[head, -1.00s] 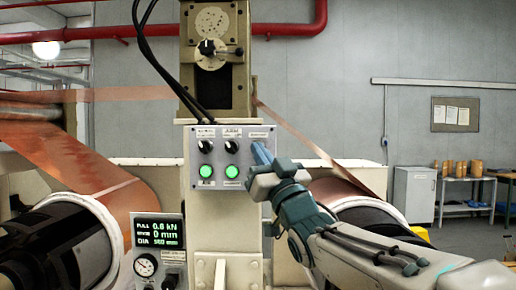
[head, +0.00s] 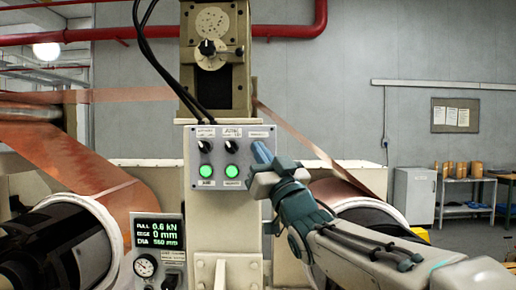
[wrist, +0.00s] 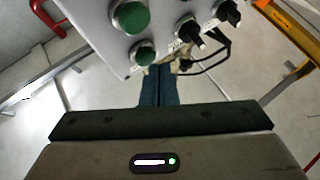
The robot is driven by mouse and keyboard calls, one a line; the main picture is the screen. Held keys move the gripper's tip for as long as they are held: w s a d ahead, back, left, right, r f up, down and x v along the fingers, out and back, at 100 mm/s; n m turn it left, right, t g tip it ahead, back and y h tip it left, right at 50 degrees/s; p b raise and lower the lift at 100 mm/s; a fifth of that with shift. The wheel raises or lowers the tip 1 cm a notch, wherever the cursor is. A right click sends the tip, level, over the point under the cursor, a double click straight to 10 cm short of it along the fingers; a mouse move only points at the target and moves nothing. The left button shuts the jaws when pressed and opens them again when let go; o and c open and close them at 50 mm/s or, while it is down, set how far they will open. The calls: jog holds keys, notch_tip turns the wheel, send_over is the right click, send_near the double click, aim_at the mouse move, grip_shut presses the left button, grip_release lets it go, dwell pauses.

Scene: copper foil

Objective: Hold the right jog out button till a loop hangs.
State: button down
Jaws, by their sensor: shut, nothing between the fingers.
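A grey control panel (head: 217,150) on the cream machine column carries two lit green buttons, a left one (head: 205,169) and a right one (head: 231,172), each below a black knob. Its labels are too small to read. My gripper (head: 262,152) is shut and empty at the panel's right edge, right of the right green button, and covers part of the panel there. In the wrist view, the shut fingers (wrist: 157,86) point past the panel's edge, beside the green buttons (wrist: 143,52), with no clear contact. The right foil strip (head: 305,140) runs straight and slanting down to its roll.
A display (head: 158,231) below the panel reads pull 6.6 kN, edge 0 mm; a gauge (head: 145,265) sits under it. Copper foil (head: 85,160) and a roll stand at the left. A cabinet (head: 414,192) and table stand far right, with open floor nearby.

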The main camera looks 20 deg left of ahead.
jog(key=shift+w+a, duration=0.1)
jog(key=shift+w, duration=0.35)
dwell(0.4)
dwell(2.1)
jog(key=shift+s+d+b, duration=0.2)
jog(key=shift+s+b, duration=0.65)
jog(key=s+b, duration=0.1)
jog(key=s, duration=0.1)
jog(key=s+d+b, duration=0.1)
jog(key=s+b, duration=0.1)
jog(key=shift+s+d, duration=0.1)
jog(key=shift+s, duration=0.3)
jog(key=shift+f, duration=0.1)
